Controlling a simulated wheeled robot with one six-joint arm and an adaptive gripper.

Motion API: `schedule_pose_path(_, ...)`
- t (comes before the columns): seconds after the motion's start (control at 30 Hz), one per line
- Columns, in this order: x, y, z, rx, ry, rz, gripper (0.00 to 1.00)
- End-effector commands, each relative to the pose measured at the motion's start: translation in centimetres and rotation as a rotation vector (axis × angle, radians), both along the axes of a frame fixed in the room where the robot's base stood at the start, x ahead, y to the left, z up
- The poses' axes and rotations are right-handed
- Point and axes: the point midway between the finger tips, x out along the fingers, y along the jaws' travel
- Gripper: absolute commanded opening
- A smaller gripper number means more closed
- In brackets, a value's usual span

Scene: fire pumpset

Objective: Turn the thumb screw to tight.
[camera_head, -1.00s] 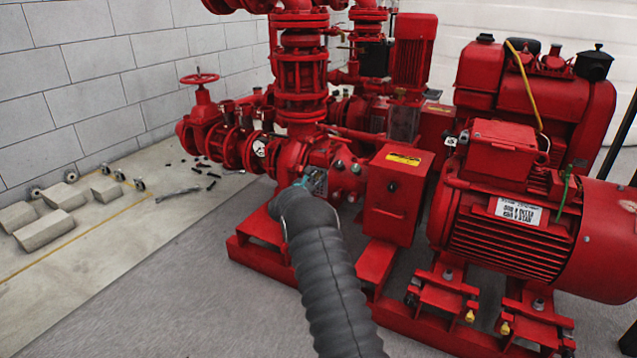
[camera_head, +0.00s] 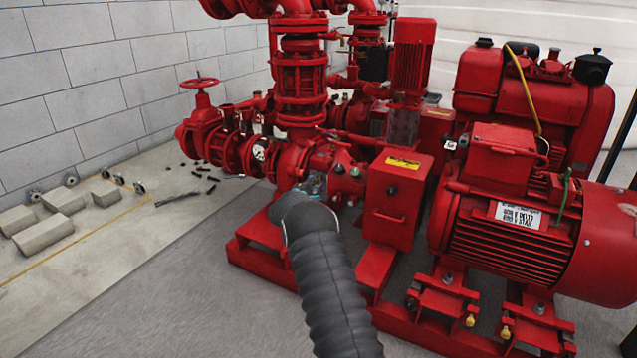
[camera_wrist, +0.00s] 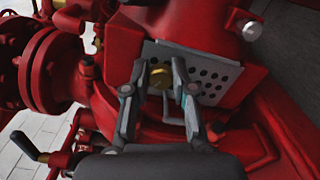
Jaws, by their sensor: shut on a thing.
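The thumb screw (camera_wrist: 160,78) shows in the wrist view as a small brass-coloured head in front of a grey perforated plate (camera_wrist: 209,75) on the red pump. My gripper (camera_wrist: 158,70) has one finger on each side of the screw and is shut on it. Which way the screw is turned, I cannot tell. In the head view my grey sleeved arm reaches to the pump casing (camera_head: 318,160) and hides most of the gripper and the screw.
A red box with a yellow label (camera_head: 397,200) stands just right of my arm. A large red motor (camera_head: 515,235) is farther right. Flanged pipes and a handwheel valve (camera_head: 201,95) are to the left. Concrete blocks (camera_head: 50,235) lie on the open floor at left.

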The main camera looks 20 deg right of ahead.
Motion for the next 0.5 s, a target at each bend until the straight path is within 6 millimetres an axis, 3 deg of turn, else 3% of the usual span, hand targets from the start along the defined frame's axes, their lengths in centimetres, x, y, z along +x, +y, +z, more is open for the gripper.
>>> schedule_pose_path(0.5, 0.20, 0.61, -0.25, 0.304, -0.382, 0.009, 0.00)
